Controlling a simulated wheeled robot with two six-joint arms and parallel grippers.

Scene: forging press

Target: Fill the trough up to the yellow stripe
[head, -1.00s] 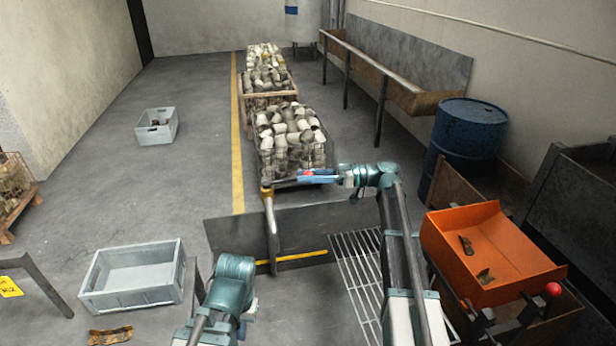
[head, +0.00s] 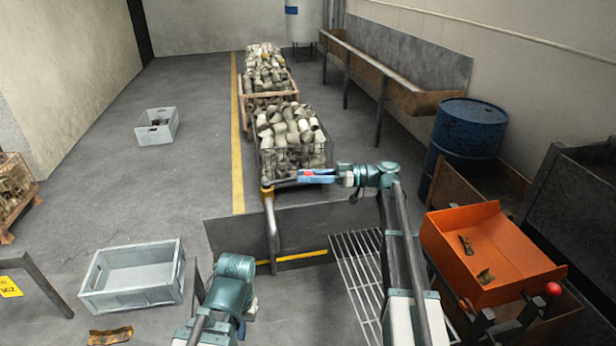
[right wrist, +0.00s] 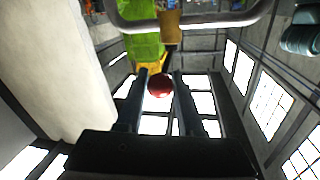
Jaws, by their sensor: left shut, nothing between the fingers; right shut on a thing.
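The trough (head: 300,229) is a dark grey panel-walled basin in front of me, with a yellow stripe (head: 300,256) low on its far wall. A bent metal pipe (head: 272,232) stands at that wall. I cannot tell the water level; the stripe is visible. My right gripper (head: 308,177) is by the pipe's top and shut on a red knob (head: 309,173). The red knob also shows between the fingers in the right wrist view (right wrist: 160,85). My left arm folds at the bottom of the head view; its fingers are not visible.
A metal grate (head: 358,270) lies right of the trough. An orange tray (head: 450,245) with two curved pieces and a blue drum (head: 468,135) stand at the right. A grey crate (head: 175,275) is at the left. Bins of metal parts (head: 312,158) stand behind the trough.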

